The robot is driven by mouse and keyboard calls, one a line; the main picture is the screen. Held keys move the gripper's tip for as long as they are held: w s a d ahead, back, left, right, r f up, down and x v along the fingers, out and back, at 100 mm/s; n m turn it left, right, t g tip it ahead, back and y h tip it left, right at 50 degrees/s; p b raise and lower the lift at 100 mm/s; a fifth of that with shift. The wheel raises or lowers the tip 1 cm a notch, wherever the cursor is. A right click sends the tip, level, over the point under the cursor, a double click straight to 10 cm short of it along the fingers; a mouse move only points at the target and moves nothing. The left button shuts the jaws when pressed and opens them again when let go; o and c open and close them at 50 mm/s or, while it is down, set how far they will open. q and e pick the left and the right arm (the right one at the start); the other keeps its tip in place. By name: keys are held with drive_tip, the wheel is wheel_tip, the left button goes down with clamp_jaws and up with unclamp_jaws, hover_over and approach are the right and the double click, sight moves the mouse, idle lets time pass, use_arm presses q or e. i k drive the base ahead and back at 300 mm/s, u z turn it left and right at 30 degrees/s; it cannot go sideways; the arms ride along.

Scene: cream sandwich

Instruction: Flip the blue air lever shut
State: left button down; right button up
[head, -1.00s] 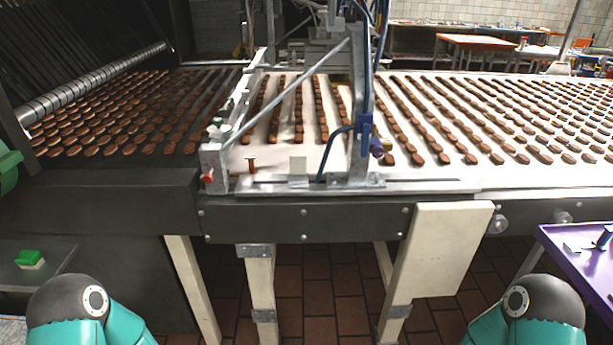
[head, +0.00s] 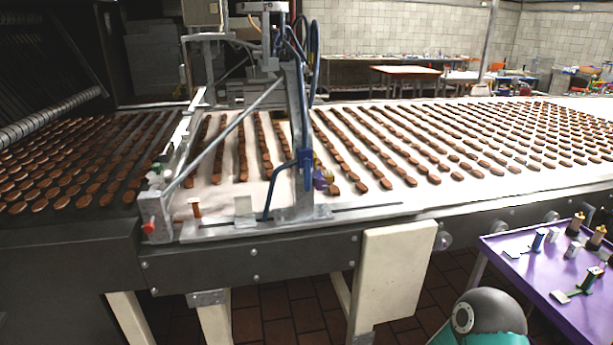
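A blue fitting (head: 304,158) with a blue hose sits on the grey upright of the machine over the conveyor, at the middle of the head view. A small purple and yellow part (head: 322,177) is beside it. A small blue upright piece (head: 539,240) also stands on the purple table (head: 502,242) at the right. I cannot tell which blue part is the air lever, or whether it is open or shut. Neither of my grippers shows; only a joint of my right arm is visible at the bottom right.
Rows of brown biscuits (head: 340,150) lie on the white conveyor (head: 420,205). A red knob (head: 149,227) is at the machine's left end. The purple table also holds a green-topped piece (head: 590,278) and several small fittings. A cream panel (head: 392,280) hangs under the conveyor.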

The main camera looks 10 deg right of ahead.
sight(308, 162)
drive_tip(key=z, duration=1.5)
drive_tip(key=i, duration=0.15)
drive_tip(key=u, duration=3.3)
drive_tip(key=k, duration=0.8)
drive_tip(key=z, duration=2)
drive_tip(key=k, duration=0.1)
drive_tip(key=u, duration=0.8)
drive_tip(key=i, duration=1)
drive_tip(key=z, duration=0.05)
